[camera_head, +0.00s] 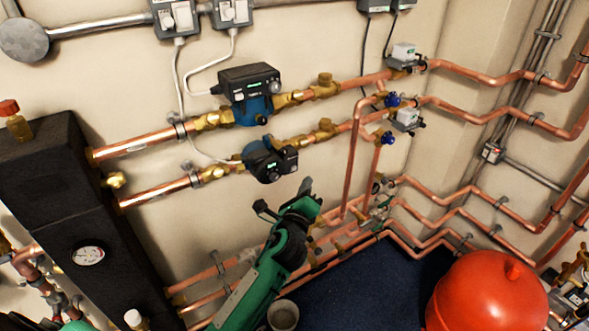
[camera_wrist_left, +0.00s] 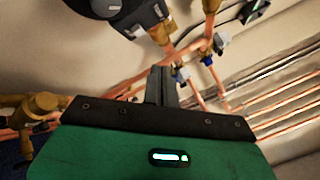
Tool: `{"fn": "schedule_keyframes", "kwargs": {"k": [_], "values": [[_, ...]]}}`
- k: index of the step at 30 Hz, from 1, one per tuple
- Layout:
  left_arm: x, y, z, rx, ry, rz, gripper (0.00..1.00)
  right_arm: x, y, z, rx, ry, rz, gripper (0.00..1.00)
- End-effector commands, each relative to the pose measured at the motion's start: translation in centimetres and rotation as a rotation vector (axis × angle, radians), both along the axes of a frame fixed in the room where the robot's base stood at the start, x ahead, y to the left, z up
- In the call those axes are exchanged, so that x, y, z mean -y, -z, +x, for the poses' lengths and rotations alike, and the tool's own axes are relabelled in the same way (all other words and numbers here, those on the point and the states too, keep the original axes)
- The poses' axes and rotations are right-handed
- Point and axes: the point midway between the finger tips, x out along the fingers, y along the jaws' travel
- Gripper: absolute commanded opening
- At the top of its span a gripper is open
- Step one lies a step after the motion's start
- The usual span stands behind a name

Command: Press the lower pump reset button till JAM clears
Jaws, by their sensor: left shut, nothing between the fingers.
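The lower pump (camera_head: 268,160) is a dark-faced unit on the lower copper line, with a small lit green display and small controls on its face. The display text is too small to read. My left gripper (camera_head: 305,187) is shut and empty, below and to the right of the lower pump, apart from it in the head view. In the left wrist view the gripper's fingers (camera_wrist_left: 161,84) are together, and a dark pump head (camera_wrist_left: 130,16) with a round knob shows at the top edge. My right gripper is not in view.
The upper pump (camera_head: 248,90), blue with a green display, sits just above. Copper pipes with brass valves run around both pumps and right of my arm. A black block (camera_head: 45,185) with a gauge stands left. A red vessel (camera_head: 490,295) is at lower right.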

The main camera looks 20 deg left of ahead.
Motion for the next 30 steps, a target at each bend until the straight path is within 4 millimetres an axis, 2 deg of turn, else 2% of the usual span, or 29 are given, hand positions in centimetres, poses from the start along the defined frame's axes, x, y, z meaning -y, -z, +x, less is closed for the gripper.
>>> {"fn": "schedule_keyframes", "kwargs": {"k": [3,9,17,30], "values": [[-1.2,-0.1,0.9,0.0,-0.001,0.004,0.0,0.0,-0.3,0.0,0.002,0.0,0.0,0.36],[-2.3,-0.1,1.8,0.0,0.0,0.0,0.0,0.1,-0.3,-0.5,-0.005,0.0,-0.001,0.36],[-2.6,0.0,2.0,0.0,0.0,-0.001,0.0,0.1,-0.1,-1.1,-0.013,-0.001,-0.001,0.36],[-2.5,0.0,2.0,0.0,0.0,0.0,0.0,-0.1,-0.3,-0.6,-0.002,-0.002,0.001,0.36]]}}
